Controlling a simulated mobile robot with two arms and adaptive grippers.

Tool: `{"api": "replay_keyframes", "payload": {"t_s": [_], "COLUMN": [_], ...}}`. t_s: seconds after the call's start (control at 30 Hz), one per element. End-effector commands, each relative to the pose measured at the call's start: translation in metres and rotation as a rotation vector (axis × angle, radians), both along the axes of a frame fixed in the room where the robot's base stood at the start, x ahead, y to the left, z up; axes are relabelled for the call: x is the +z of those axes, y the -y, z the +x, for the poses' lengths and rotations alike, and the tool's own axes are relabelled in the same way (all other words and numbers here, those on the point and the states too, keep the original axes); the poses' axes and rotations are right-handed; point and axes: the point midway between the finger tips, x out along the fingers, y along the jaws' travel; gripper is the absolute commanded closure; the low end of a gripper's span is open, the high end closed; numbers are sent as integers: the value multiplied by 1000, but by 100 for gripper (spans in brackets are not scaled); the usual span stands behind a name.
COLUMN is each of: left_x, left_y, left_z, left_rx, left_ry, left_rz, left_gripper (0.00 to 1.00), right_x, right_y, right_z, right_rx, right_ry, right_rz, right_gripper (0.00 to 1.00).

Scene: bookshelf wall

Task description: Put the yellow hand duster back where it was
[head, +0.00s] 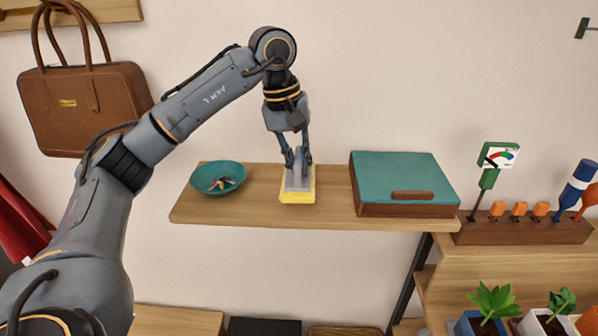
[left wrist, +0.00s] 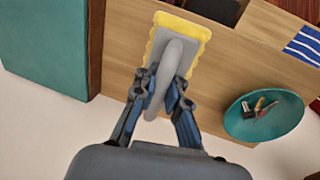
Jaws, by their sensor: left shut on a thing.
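The yellow hand duster (head: 297,196) has a yellow pad and a grey top with a grey handle. It is on the wooden shelf (head: 334,213), between a teal bowl and a teal-topped box. In the left wrist view the duster (left wrist: 201,31) shows its yellow rim around the grey plate. My left gripper (head: 297,163) points down over the duster, with its fingers on both sides of the handle. It is shut on the handle, as the left wrist view also shows (left wrist: 160,95). I cannot tell whether the pad bears fully on the shelf. My right gripper is not in view.
A teal bowl (head: 217,178) with small items stands left of the duster. A teal-topped wooden box (head: 404,180) stands to its right. A tool rack (head: 522,231) and potted plants (head: 492,301) are farther right. A brown bag (head: 87,105) hangs at the left.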

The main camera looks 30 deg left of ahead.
Motion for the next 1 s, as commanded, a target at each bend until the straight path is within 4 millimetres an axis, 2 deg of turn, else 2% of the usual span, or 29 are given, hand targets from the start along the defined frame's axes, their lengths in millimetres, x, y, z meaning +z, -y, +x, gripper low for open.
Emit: {"api": "replay_keyframes", "payload": {"t_s": [0.1, 0.2, 0.63, 0.67, 0.77, 1.0], "left_x": [-19, -29, -37, -36, -35, -35], "left_y": [-1, -1, 0, 0, 0, 0], "left_z": [1, 1, 1, 1, 1, 0], "left_rx": [3, 2, 1, 1, 1, 2], "left_ry": [-4, -2, 0, 0, -1, -2], "left_rz": [2, 1, 0, 0, 1, 0], "left_gripper": [100, 100, 100, 87, 66, 64], "right_x": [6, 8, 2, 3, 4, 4], "right_y": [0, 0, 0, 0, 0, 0], "right_z": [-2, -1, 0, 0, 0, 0], "right_rx": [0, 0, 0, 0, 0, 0], "right_ry": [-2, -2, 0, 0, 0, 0], "right_rz": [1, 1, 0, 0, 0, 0], "right_gripper": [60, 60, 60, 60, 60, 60]}}
